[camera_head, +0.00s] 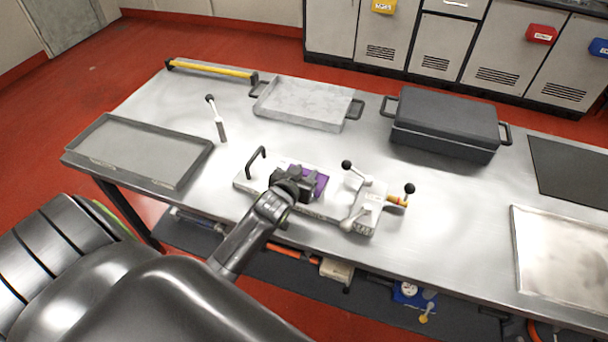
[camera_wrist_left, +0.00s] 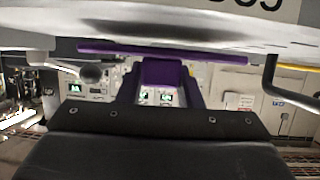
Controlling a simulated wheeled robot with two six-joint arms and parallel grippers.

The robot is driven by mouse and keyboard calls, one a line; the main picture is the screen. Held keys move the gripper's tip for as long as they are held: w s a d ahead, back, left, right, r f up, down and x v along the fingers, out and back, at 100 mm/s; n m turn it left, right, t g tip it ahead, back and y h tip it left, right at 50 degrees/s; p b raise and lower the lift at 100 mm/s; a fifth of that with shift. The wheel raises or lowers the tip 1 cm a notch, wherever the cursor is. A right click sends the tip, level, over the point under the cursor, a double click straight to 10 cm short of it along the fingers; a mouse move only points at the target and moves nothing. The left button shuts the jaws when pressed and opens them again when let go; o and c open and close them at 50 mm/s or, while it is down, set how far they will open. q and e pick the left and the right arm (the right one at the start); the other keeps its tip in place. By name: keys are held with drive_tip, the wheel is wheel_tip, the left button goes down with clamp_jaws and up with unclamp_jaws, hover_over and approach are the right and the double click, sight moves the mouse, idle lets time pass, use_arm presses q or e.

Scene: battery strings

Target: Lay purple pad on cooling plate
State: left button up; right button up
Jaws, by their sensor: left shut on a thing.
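The purple pad (camera_head: 321,183) shows beside and partly behind my left gripper (camera_head: 298,185), which is shut on it over the middle of the bench. The pale plate (camera_head: 246,184), which looks like the cooling plate, lies under the gripper and has a black bent handle (camera_head: 256,157) at its left end. In the left wrist view the pad shows as a thin purple strip (camera_wrist_left: 165,47) close to a pale surface with dark lettering. I cannot tell whether pad and plate touch. My right gripper is in neither view.
A lever clamp fixture (camera_head: 362,205) stands just right of the gripper. A grey tray (camera_head: 150,150) is at left, a pale tray (camera_head: 304,103) behind, a dark lidded case (camera_head: 445,120) at back right.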

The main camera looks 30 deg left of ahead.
use_arm(q)
drive_tip(key=shift+f, duration=0.45)
drive_tip(key=shift+f, duration=0.1)
drive_tip(key=o, duration=1)
drive_tip(key=shift+r, duration=0.2)
drive_tip(key=shift+s+d, duration=0.1)
drive_tip(key=shift+s, duration=0.15)
drive_tip(key=v, duration=1.1)
drive_tip(key=shift+s+r+b, duration=0.1)
drive_tip(key=shift+s+b, duration=0.1)
drive_tip(key=shift+b, duration=0.1)
